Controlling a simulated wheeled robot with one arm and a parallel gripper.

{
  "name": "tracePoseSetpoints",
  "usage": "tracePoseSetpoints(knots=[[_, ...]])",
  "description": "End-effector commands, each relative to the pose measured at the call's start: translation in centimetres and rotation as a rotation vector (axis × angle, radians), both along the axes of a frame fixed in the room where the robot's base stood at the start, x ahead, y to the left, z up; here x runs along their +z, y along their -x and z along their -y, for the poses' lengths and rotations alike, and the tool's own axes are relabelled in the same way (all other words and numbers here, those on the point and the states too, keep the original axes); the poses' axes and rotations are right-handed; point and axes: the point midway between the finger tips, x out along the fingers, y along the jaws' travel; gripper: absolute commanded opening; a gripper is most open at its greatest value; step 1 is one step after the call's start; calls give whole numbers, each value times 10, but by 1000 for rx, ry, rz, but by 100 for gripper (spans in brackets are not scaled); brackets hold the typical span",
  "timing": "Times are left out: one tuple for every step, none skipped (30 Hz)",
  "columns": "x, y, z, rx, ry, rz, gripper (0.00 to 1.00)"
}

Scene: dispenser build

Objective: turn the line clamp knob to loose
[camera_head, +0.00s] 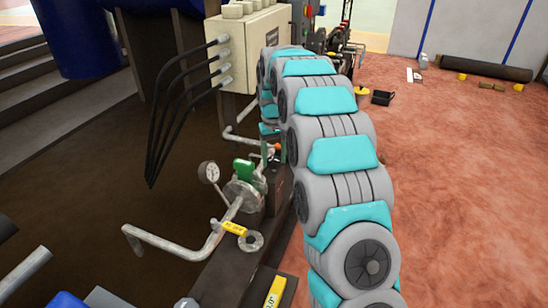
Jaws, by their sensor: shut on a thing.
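My grey and teal arm rises from the bottom right, bends over at the top centre and comes down behind itself. My gripper (270,149) is small and mostly hidden at the arm's far end, low beside the pipework. It is shut on a small orange part (277,147), which appears to be the line clamp knob. The arm covers most of this spot, so the knob's setting cannot be read. A green valve handle (244,169) and a round pressure gauge (209,172) are just left of the gripper.
A bent metal pipe (172,243) with a yellow tag (235,228) runs in front of the gripper. A beige box (252,50) with black cables (182,95) stands behind. A black tray (383,98) lies on the reddish floor (460,190), which is largely open at right.

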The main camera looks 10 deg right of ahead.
Motion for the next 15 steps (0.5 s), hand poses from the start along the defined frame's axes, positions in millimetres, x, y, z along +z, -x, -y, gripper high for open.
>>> tracePoseSetpoints(knots=[[1,0,0,1,0,2,3],[1,0,0,1,0,2,3],[1,0,0,1,0,2,3],[1,0,0,1,0,2,3],[1,0,0,1,0,2,3],[1,0,0,1,0,2,3],[1,0,0,1,0,2,3],[1,0,0,0,0,2,3],[1,0,0,0,0,2,3],[1,0,0,0,0,2,61],[1,0,0,0,0,2,65],[1,0,0,0,0,2,69],[1,0,0,0,0,2,73],[1,0,0,0,0,1,76],[0,0,0,0,0,1,80]])
